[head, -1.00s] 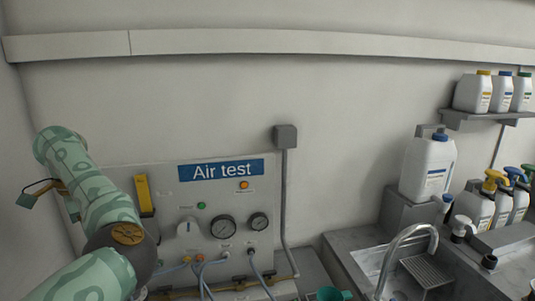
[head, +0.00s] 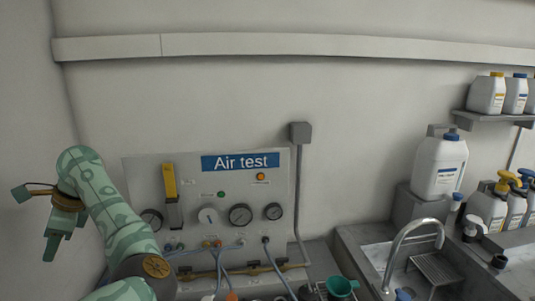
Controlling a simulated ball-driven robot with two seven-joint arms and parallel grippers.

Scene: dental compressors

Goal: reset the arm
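My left arm (head: 110,215), patterned in pale and darker green, rises from the bottom left and bends over at the top. My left gripper (head: 57,242) hangs below its bent end at the far left, in front of the bare wall. Its fingers point down and show almost edge-on, so I cannot tell whether they are apart. No object shows in it. My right arm and gripper are not in view.
The "Air test" panel (head: 240,162) with gauges and blue hoses stands just right of my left arm. A teal funnel (head: 341,287) sits at the bottom. A sink tap (head: 408,232), a white canister (head: 438,166) and spray bottles (head: 489,208) are at right.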

